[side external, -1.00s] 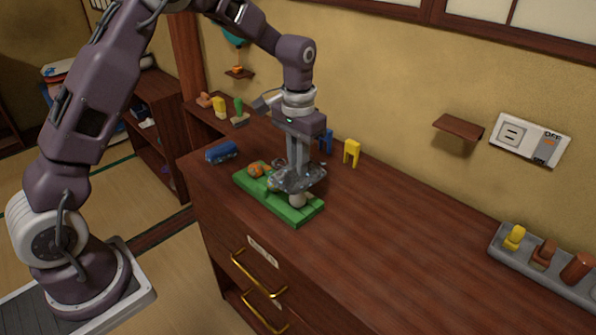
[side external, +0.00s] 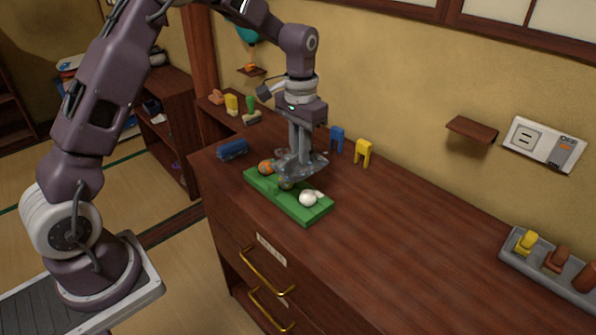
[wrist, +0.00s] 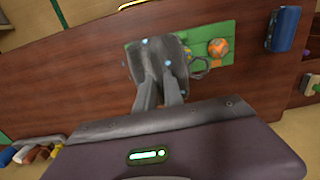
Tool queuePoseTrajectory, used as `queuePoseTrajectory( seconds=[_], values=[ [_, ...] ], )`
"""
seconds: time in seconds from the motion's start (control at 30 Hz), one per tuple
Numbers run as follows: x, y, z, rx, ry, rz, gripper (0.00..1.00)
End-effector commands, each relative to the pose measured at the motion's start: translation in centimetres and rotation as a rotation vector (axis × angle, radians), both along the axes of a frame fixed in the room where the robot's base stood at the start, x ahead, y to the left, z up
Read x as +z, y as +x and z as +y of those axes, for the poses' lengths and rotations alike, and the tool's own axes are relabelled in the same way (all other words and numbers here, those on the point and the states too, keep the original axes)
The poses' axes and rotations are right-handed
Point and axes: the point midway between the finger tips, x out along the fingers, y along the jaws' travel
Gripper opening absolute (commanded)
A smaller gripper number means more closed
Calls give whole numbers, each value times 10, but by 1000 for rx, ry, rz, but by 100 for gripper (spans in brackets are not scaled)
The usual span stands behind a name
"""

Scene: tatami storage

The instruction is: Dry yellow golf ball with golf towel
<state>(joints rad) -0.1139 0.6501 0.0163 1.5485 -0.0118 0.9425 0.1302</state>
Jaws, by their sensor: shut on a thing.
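My gripper (side external: 300,152) is shut on a grey golf towel (side external: 302,166) with small light-blue spots; the towel hangs bunched below the fingers. It also shows in the wrist view (wrist: 158,62). The towel is over the middle of a green tray (side external: 318,213). A yellowish ball (side external: 286,184) sits in the middle of the tray, partly hidden by the towel's lower edge; I cannot tell if they touch. An orange ball (side external: 265,167) is at the tray's far left end, also seen in the wrist view (wrist: 218,47). A white ball (side external: 307,199) is at the near right end, uncovered.
A blue object (side external: 232,149) lies left of the tray. A blue stand (side external: 336,138) and a yellow stand (side external: 363,153) are behind it near the wall. A grey tray (side external: 512,253) with small blocks is far right. The wooden top between is clear.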

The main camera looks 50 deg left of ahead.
Motion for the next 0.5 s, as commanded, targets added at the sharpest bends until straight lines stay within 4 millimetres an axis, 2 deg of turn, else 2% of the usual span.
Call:
queuePoseTrajectory(
  seconds=[0.1, 0.2, 0.5],
  values=[
    [0, -1, 33, 5, 0, 0, 0],
    [-2, -2, 48, 2, -1, 0, 0],
    [-31, -2, 50, -1, -1, 2, 0]
  ],
)
